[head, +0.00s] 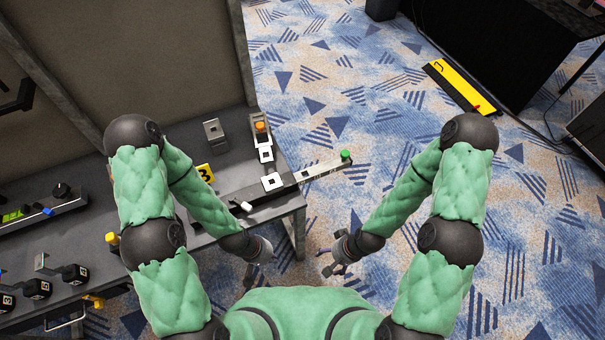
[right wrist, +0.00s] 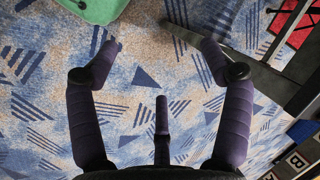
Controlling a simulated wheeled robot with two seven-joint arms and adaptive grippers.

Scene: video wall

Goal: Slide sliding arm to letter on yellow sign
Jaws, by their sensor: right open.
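A small yellow sign (head: 205,172) with a black character that looks like a 3 stands on the grey table, partly hidden by my left arm. A pale flat sliding arm (head: 318,170) with a green knob (head: 345,156) sticks out past the table's right edge over the floor. A white square marker (head: 272,182) lies at its table end. My left gripper (head: 257,275) hangs by the table's front corner, too small and dark to read. My right gripper (head: 335,262) is apart from the sliding arm; in the right wrist view (right wrist: 161,62) its fingers are spread and empty.
An orange knob (head: 261,127) and a grey bracket (head: 214,133) stand on the table (head: 190,140). Patterned carpet (head: 340,75) is open to the table's right.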

